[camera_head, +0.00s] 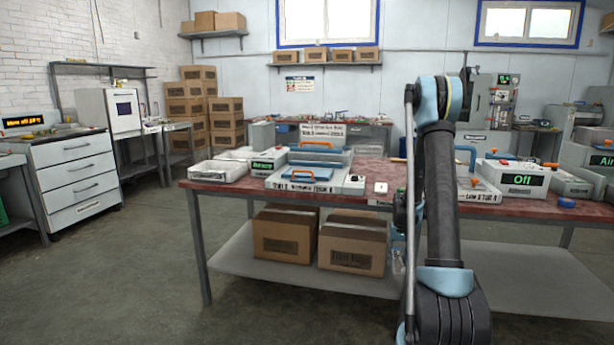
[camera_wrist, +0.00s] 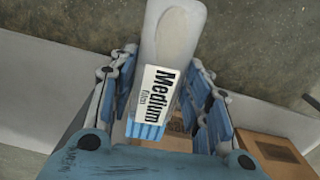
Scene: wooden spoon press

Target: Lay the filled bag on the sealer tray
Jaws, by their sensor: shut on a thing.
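The bag (camera_wrist: 172,38) is pale and translucent, with a white "Medium film" label and a blue striped end. My gripper (camera_wrist: 160,85) has its fingers on both sides of the bag and is shut on it. The bag hangs over the floor and lower shelf in the wrist view. In the head view a pale, clear shape, apparently the bag (camera_head: 398,262), hangs below the table's front edge, partly hidden by my arm. A blue-lidded unit with an orange handle (camera_head: 316,146) has a white front tray (camera_head: 301,178); I cannot tell whether this is the sealer tray.
The red-topped table (camera_head: 225,185) crosses the view, with a grey lower shelf (camera_head: 250,262). Cardboard boxes (camera_head: 286,236) stand on the shelf, near the hanging bag. White bins (camera_head: 217,172) stand at the table's left.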

